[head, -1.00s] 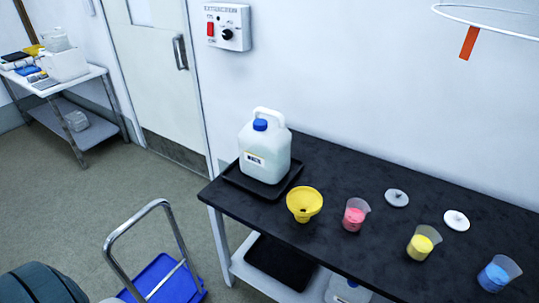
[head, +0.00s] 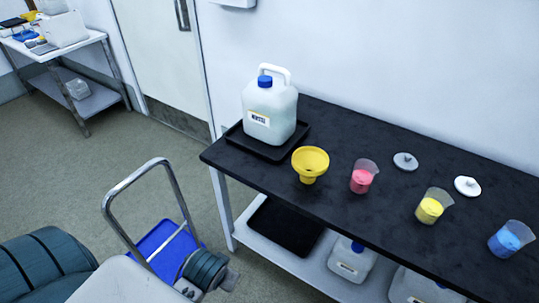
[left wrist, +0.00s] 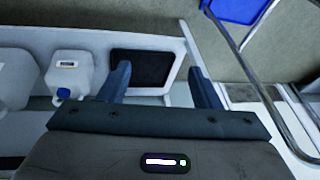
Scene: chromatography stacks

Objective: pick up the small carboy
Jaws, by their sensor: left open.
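A small white carboy (head: 352,262) with a blue cap and a label stands on the lower shelf, under the black tabletop. In the left wrist view the carboy (left wrist: 72,72) is left of my fingers, apart from them. My left gripper (left wrist: 158,75) is open and empty, with the dark shelf tray seen between its fingers. In the head view my left arm comes in at the bottom left, but its fingers cannot be made out. A larger carboy (head: 268,110) stands in a black tray on the tabletop. My right gripper is not in view.
Another carboy (head: 410,287) stands further right on the lower shelf (head: 318,268). An empty black tray (head: 285,228) lies on the shelf's left part. A yellow funnel (head: 310,164) and several beakers stand on the tabletop (head: 340,135). A blue trolley (head: 165,245) is near my arm.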

